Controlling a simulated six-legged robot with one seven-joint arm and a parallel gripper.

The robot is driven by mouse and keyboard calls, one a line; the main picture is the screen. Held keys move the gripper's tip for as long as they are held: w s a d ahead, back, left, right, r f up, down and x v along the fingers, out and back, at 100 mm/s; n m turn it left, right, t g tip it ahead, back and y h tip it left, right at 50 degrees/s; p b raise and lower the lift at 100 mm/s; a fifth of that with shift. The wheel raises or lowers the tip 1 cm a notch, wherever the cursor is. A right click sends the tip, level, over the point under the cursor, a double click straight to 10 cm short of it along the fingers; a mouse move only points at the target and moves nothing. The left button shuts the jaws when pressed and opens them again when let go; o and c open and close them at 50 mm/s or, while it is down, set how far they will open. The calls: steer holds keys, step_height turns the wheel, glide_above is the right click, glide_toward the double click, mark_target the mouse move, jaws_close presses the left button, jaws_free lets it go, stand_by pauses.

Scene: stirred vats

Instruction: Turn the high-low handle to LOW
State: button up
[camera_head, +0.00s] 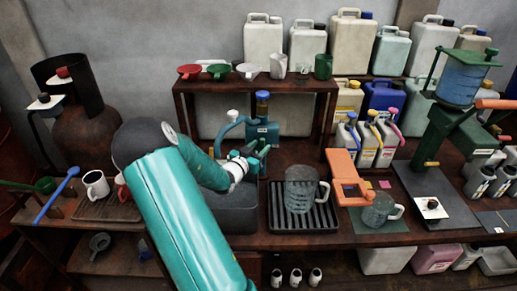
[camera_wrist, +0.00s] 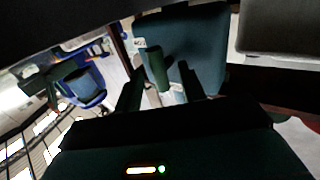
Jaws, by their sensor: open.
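My gripper (camera_head: 252,162) is open, at the front of a teal unit (camera_head: 262,132) with a blue cap and a curved teal spout in the head view. In the wrist view the teal unit (camera_wrist: 196,40) fills the top middle, with a small white label. A short dark green cylindrical handle (camera_wrist: 158,70) sticks out of it; it looks like the high-low handle. It shows between the two fingertips (camera_wrist: 160,85), and I cannot tell if they touch it. The label is too small to read. In the head view my arm and gripper hide the handle.
A glass mug (camera_head: 299,190) stands on a black drip tray (camera_head: 277,222) to the right. An orange stand (camera_head: 344,178) and another glass mug (camera_head: 378,212) are farther right. White mug (camera_head: 95,184) stands at left. A shelf with jugs is behind.

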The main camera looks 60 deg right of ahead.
jaws_close()
steer(key=shift+m, duration=0.3)
steer(key=m+y, duration=0.2)
steer(key=shift+s+r+m+t, duration=0.15)
steer(key=shift+r+m+t, duration=0.15)
steer(key=shift+t, duration=0.1)
steer(key=m+y, duration=0.1)
steer(key=m+t+y, duration=0.1)
steer(key=m, duration=0.1)
steer(key=shift+s+d+r+t, duration=0.15)
steer(key=shift+s+t, duration=0.1)
steer(key=shift+t, duration=0.05)
steer(key=shift+s+d+m+t+y, duration=0.1)
steer(key=shift+s+m+t+y, duration=0.15)
steer(key=shift+m+t+y, duration=0.85)
steer(key=shift+s+d+m+t+y, duration=0.1)
steer(key=shift+s+m+t+y, duration=0.1)
steer(key=shift+m+t+y, duration=0.9)
steer(key=shift+m+t, duration=0.3)
steer(key=shift+m, duration=0.1)
